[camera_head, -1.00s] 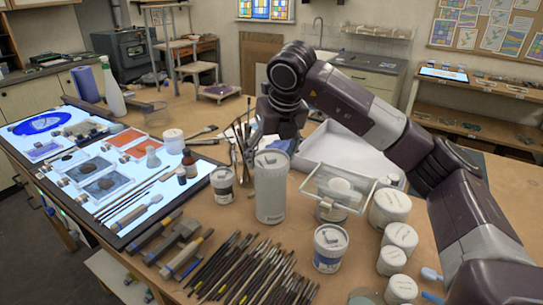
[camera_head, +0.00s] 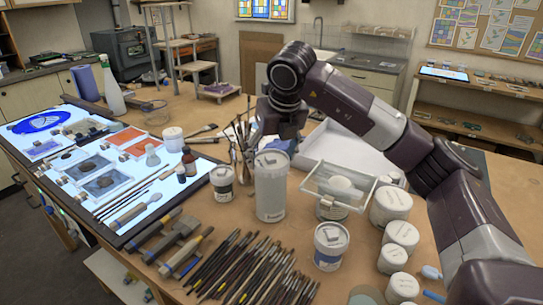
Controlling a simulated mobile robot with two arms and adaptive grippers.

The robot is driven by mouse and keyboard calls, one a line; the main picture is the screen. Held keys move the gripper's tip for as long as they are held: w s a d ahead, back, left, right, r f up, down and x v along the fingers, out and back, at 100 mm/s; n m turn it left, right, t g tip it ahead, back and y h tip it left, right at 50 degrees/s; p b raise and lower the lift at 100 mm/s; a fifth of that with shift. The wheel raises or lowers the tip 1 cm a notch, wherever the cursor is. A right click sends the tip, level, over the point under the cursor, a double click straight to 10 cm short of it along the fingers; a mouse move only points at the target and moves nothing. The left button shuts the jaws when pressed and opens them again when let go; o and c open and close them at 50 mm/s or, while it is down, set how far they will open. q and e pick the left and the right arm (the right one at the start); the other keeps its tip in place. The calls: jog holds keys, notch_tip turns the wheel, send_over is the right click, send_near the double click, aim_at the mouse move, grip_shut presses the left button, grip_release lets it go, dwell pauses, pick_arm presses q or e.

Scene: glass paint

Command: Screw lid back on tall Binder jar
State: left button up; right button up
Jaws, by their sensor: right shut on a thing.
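The tall Binder jar (camera_head: 270,195) stands upright on the wooden table near the middle of the head view. It is a pale, whitish cylinder with small lettering near its base. A light top with a grey tab (camera_head: 270,159) shows at its upper end; I cannot tell whether this is a seated lid. My right gripper (camera_head: 285,126) points down just behind and above the jar, slightly to the right. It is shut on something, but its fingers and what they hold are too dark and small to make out. My left gripper is not in view.
A small jar (camera_head: 223,184) stands left of the tall one. A glass-topped container (camera_head: 340,187), another small jar (camera_head: 330,246) and several white tubs (camera_head: 390,206) stand to the right. Many brushes (camera_head: 255,270) lie in front. A white tray (camera_head: 345,150) is behind.

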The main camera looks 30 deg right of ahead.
jog(key=shift+f+b, duration=0.45)
jog(key=shift+f, duration=0.05)
dwell(1.2)
jog(key=m+h, duration=0.1)
jog(key=m, duration=0.2)
jog(key=shift+a+g, duration=0.15)
jog(key=shift+g, duration=0.15)
jog(key=shift+m+h, duration=0.4)
jog(key=shift+m, duration=0.7)
jog(key=shift+f, duration=0.1)
jog(key=m+g, duration=0.1)
jog(key=m, duration=0.1)
jog(key=shift+a+m+h, duration=0.15)
jog(key=shift+m+h, duration=0.25)
jog(key=shift+w+m+g+p, duration=0.1)
jog(key=shift+m+g+p, duration=0.2)
jog(key=shift+m+p, duration=0.7)
jog(key=shift+h+p, duration=0.3)
jog(key=shift+p, duration=0.15)
